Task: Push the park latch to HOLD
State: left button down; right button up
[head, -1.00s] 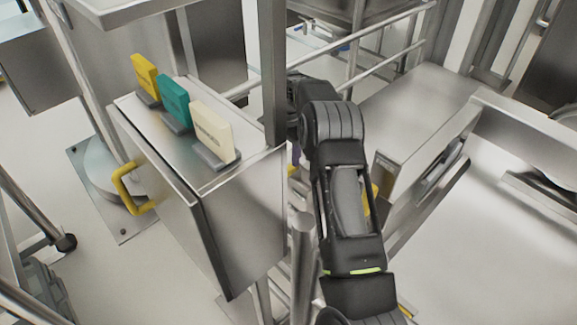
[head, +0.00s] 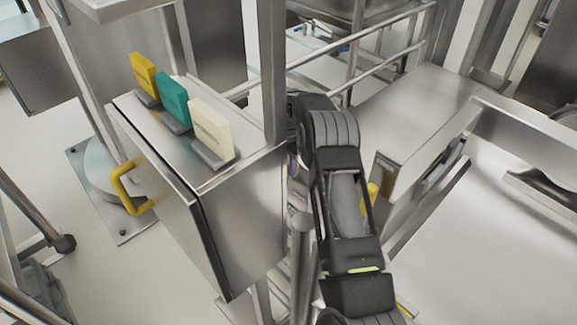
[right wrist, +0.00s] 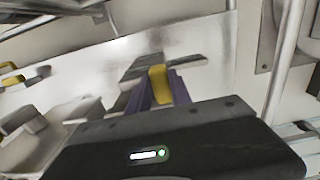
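My right gripper (right wrist: 160,90) shows its purple fingers in the right wrist view, spaced apart with a small yellow piece (right wrist: 158,84) seen between them. I cannot tell whether the fingers touch this piece or whether it is the park latch. In the head view my right arm reaches up from the bottom, and only a sliver of purple finger (head: 292,166) shows beside the steel post; the rest is hidden. No HOLD marking is readable. My left gripper is not in view.
A steel box (head: 240,230) with a yellow handle (head: 128,188) carries yellow (head: 144,76), teal (head: 173,100) and cream (head: 210,127) plates. A steel post (head: 272,80) stands close left of my right arm. A steel housing (head: 420,105) and rails are at right.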

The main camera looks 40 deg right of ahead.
grip_shut()
dwell(0.9)
